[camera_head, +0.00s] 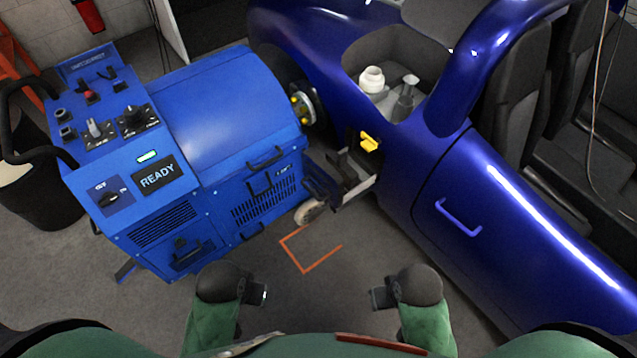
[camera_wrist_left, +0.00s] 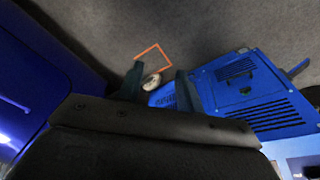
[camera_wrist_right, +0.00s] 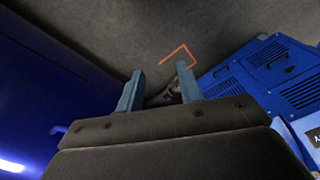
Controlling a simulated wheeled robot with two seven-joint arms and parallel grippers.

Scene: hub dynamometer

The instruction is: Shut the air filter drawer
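An open grey tray-like drawer (camera_head: 358,188) juts from the blue car's side in the head view, beside the dynamometer; I take it to be the air filter drawer. Its inside looks dark, and a yellow part (camera_head: 369,143) sits just above it on the car. My left gripper (camera_head: 265,293) is low in the head view, below and left of the drawer. Its fingers are apart and empty in the left wrist view (camera_wrist_left: 157,74). My right gripper (camera_head: 376,298) is below the drawer, also apart and empty in the right wrist view (camera_wrist_right: 160,74). Neither gripper touches anything.
The blue car (camera_head: 500,210) with a door handle (camera_head: 458,217) fills the right. An orange floor marking (camera_head: 305,270) lies on clear floor between them.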

